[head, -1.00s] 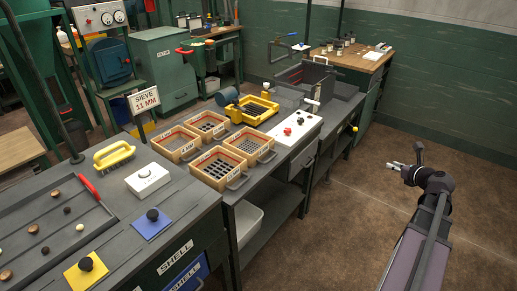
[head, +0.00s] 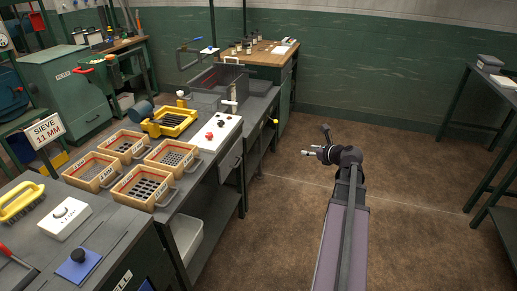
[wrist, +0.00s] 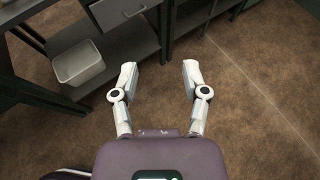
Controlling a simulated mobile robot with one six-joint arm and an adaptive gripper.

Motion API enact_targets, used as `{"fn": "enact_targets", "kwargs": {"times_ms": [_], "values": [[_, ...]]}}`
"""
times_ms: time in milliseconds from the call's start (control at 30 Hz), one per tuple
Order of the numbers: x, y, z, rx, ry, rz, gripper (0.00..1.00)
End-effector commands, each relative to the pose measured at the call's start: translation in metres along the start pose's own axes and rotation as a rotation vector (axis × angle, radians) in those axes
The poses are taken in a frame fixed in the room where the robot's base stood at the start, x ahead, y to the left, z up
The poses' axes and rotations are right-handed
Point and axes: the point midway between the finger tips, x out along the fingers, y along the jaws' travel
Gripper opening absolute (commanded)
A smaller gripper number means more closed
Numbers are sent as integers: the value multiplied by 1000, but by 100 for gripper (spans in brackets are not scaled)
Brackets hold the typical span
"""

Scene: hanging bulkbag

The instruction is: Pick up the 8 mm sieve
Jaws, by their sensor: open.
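Several wooden-framed sieves with metal handles sit on the grey bench in the head view: a front one (head: 142,187), a left one (head: 92,174), a back one (head: 122,145) and a right one (head: 172,155). Their mesh openings differ in size. The labels on their frames are too small to read, so I cannot tell which is the 8 mm one. My gripper (head: 310,152) is out over the floor to the right of the bench, apart from the sieves. In the wrist view my gripper (wrist: 160,80) is open and empty, with bare floor between its fingers.
A "SIEVE 11 MM" sign (head: 47,130) stands left of the sieves. A yellow sieve shaker (head: 170,122) and a white control panel (head: 216,131) lie behind and right. A white bin (head: 187,235) sits on the lower shelf. The floor right of the bench is clear.

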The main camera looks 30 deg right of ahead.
Motion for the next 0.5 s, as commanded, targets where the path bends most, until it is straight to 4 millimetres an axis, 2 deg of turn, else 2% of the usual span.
{"fn": "enact_targets", "kwargs": {"times_ms": [167, 267, 500], "values": [[19, 36, -2, -162, 57, 70, 59], [33, 65, -5, -301, 100, 132, 59], [62, 146, -18, -707, 197, 328, 59]]}}
